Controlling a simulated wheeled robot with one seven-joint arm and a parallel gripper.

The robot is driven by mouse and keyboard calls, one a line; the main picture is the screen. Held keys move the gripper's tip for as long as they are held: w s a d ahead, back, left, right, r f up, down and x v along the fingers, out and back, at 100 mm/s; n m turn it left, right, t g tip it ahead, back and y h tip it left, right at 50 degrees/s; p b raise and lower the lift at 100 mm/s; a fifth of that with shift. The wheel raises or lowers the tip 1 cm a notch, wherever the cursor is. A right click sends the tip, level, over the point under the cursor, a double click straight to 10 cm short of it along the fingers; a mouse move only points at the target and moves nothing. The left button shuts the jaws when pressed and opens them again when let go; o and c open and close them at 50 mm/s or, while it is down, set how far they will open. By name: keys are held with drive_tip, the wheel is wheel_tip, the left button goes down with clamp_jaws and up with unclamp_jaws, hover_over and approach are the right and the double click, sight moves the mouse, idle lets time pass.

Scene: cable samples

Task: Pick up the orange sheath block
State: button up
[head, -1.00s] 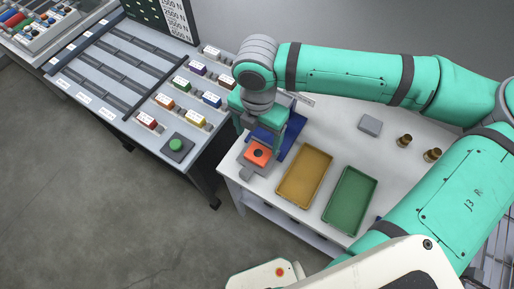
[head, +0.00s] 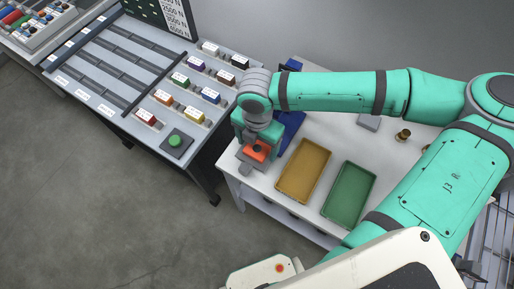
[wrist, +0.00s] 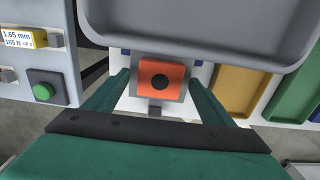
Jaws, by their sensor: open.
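The orange sheath block (head: 256,152) sits on a grey holder at the near left corner of the white table, its dark round centre showing. It also shows in the wrist view (wrist: 175,84), between the two fingers and a little beyond them. My gripper (head: 258,145) is over the block from above, its fingers open on either side. In the wrist view my gripper (wrist: 165,85) has green fingers spread wide, with a gap on both sides of the block. I cannot tell from these frames how far the fingertips are above the holder.
A yellow tray (head: 303,171) and a green tray (head: 348,194) lie right of the block. A blue fixture (head: 290,128) stands behind it. A bench with several coloured labelled blocks and a green button (head: 175,141) stands left, across a narrow gap.

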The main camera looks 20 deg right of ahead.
drive_tip(key=c, duration=1.2)
drive_tip(key=shift+r, duration=0.1)
